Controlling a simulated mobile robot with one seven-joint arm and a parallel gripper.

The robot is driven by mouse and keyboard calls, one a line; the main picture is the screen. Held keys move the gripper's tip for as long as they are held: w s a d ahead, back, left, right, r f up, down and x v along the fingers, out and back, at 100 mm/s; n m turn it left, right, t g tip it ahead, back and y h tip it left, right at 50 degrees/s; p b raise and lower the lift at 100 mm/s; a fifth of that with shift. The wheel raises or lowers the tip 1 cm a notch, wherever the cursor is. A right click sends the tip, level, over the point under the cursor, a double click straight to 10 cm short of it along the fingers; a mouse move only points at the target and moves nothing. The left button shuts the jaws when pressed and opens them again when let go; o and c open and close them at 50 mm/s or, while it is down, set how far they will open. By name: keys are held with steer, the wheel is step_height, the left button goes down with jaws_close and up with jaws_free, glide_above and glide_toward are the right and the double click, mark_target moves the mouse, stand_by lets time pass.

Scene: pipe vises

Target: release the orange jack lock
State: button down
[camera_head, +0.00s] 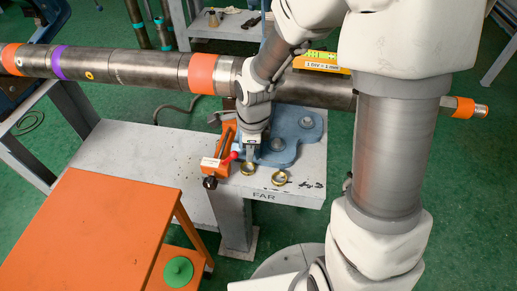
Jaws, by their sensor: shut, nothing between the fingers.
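The orange jack (218,167) stands on the grey bench top, left of my gripper, with a white label on its front. A red knob (234,155) sticks out at its right side, and a black knob (210,183) shows low at its front. Which part is the lock I cannot tell for sure. My gripper (249,162) points down, shut and empty, just right of the red knob. The gap between fingers and knob is too small to judge. My wrist hides part of the area behind the jack.
A blue plate (295,135) lies behind and right of my gripper. Two brass rings (248,168) (279,178) sit near the bench's front edge marked FAR. A long steel pipe (130,68) crosses behind.

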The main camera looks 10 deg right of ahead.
steer(key=shift+w+a+r, duration=0.1)
steer(key=shift+a+r, duration=0.25)
steer(key=shift+a, duration=0.4)
